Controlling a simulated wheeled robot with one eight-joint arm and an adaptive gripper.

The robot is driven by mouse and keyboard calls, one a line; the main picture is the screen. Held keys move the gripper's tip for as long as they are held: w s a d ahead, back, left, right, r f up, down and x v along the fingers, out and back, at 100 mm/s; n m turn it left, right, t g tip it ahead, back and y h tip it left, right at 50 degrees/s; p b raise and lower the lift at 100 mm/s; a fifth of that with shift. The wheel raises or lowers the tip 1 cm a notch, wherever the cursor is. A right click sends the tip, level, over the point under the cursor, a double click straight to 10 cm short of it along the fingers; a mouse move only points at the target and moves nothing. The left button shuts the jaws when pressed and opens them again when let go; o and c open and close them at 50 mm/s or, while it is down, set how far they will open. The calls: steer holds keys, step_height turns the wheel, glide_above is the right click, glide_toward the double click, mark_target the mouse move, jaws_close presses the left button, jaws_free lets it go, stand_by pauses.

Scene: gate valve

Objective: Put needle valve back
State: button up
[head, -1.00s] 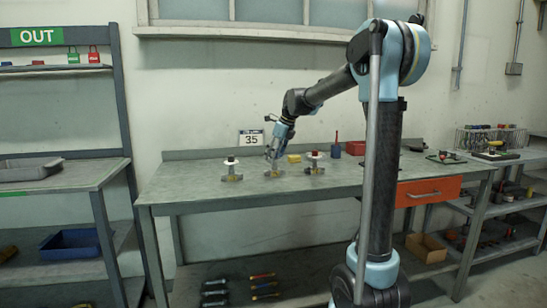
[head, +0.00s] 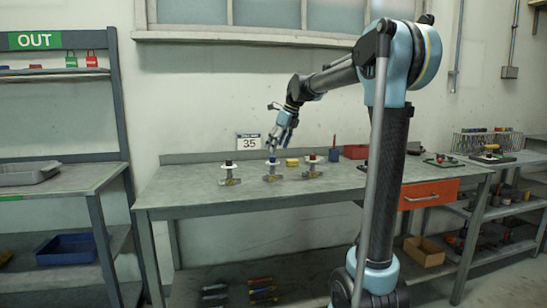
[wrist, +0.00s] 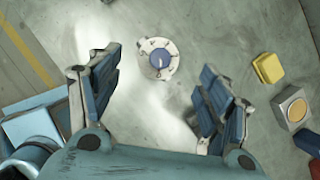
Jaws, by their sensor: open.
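Three small valves with white discs and brassy bases stand upright in a row on the grey workbench (head: 190,195). The left valve (head: 229,173) has a dark top, the middle valve (head: 272,170) a blue top, and the right valve (head: 313,168) a red and dark top. I cannot tell by label which is the needle valve. My gripper (head: 273,148) is open and empty, just above the middle valve and apart from it. In the wrist view, the blue-topped valve (wrist: 158,59) shows beyond and between the spread fingers (wrist: 155,75).
A yellow block (head: 292,162) lies behind the valves; it also shows in the wrist view (wrist: 268,67). A number 35 sign (head: 249,141), a red bin (head: 356,151) and a blue tool holder (head: 335,154) stand farther back. The bench front is clear. A shelf marked OUT (head: 36,40) stands at left.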

steer(key=shift+v, duration=2.6)
steer(key=s+d+f+n+h, duration=0.1)
steer(key=s+d+f+n, duration=0.55)
steer(key=s, duration=0.35)
steer(key=s+d+f+n+h, duration=0.1)
steer(key=s+d+f+n, duration=0.55)
steer(key=s, duration=0.45)
steer(key=s+d+f+n+h, duration=0.1)
steer(key=s+d+f+n, duration=0.2)
steer(key=s+f+n, duration=0.2)
steer(key=s+d+f+n+h, duration=0.1)
steer(key=s+d+f+n, duration=0.2)
steer(key=s+f, duration=0.9)
step_height(320, 180, down, 3)
steer(key=n, duration=0.3)
steer(key=shift+s+d, duration=0.15)
steer(key=shift+d, duration=0.2)
steer(key=shift+f, duration=0.1)
